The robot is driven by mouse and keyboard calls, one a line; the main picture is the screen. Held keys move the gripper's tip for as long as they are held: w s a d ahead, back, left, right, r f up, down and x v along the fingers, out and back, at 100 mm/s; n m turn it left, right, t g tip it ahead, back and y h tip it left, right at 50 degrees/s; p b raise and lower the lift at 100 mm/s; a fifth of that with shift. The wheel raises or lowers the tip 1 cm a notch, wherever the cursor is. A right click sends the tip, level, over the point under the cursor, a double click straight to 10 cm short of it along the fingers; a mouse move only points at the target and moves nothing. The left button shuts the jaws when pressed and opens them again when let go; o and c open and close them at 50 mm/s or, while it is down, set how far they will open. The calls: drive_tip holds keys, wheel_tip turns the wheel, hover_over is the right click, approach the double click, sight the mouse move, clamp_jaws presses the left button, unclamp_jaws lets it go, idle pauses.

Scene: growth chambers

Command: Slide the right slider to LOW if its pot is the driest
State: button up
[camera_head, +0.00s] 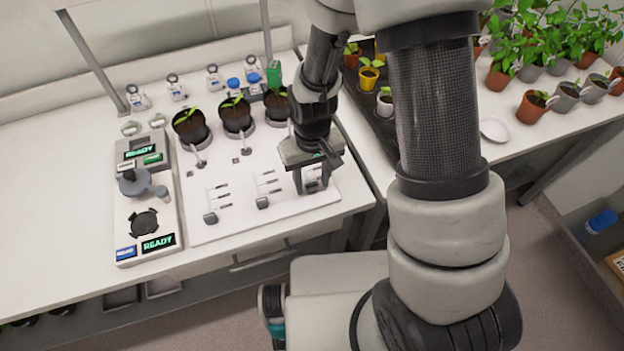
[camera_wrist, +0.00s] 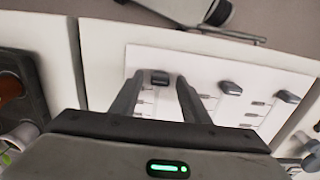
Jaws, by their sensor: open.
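A white panel (camera_head: 225,222) holds three sliders in front of three potted seedlings. The left slider (camera_head: 210,217) and middle slider (camera_head: 262,202) have dark knobs near the front end of their tracks. My gripper (camera_head: 312,187) is over the right slider, hiding most of it. In the wrist view the right slider's dark knob (camera_wrist: 160,79) lies between my open fingers; I cannot tell if they touch it. The left pot (camera_head: 189,128), middle pot (camera_head: 235,118) and right pot (camera_head: 277,106) all show dark soil. The right pot is partly behind my arm. Slider labels are unreadable.
A grey device (camera_head: 166,188) with green READY displays stands left of the panel. Small bottles (camera_head: 176,86) line the back. Potted plants crowd the right bench (camera_head: 535,125). The left of the table is clear.

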drive_tip(key=shift+f, duration=0.1)
clamp_jaws()
drive_tip(key=shift+w+a+b, duration=0.15)
drive_tip(key=shift+w+a, duration=0.05)
drive_tip(key=shift+w, duration=0.55)
drive_tip(key=shift+w+a+b, duration=0.15)
drive_tip(key=shift+w+a, duration=0.05)
drive_tip(key=shift+w, duration=0.55)
unclamp_jaws()
wheel_tip(320, 180, up, 18)
drive_tip(key=shift+f+p, duration=0.25)
drive_tip(key=shift+p, duration=0.15)
